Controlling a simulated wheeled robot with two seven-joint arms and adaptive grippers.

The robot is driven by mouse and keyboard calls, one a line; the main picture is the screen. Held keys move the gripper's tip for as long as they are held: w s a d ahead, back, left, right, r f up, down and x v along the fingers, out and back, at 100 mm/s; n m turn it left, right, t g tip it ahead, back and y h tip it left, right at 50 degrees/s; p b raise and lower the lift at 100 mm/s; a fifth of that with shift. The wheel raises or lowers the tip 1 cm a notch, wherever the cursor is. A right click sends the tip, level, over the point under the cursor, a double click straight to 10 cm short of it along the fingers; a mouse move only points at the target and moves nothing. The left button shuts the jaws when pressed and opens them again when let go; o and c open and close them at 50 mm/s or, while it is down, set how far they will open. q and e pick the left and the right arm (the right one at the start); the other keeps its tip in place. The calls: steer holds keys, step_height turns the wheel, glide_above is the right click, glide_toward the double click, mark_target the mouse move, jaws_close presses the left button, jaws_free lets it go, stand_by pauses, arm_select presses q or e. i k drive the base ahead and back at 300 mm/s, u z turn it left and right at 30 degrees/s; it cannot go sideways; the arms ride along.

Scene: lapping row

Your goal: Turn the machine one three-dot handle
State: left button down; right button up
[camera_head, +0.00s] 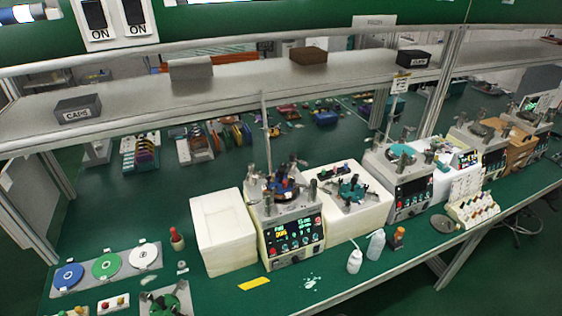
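The nearest lapping machine (291,236) stands left of centre on the green bench, with a lit display and a row of buttons on its front. I cannot read a number one on it. A dark round assembly with blue and orange parts (281,186) sits on its top, with several small upright posts around it. Dot marks on any handle are too small to tell, so I cannot pick out the three-dot handle. A second machine (409,192) with a lit panel stands farther right. Neither of my grippers is in view.
White blocks (222,233) and (367,214) flank the nearest machine. A tray with blue, green and white discs (106,264) is at left. A grey shelf (230,88) spans above the bench.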

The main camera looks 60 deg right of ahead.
mark_target(293, 156)
steer(key=u, duration=1)
steer(key=k, duration=1.3)
steer(key=z, duration=1.5)
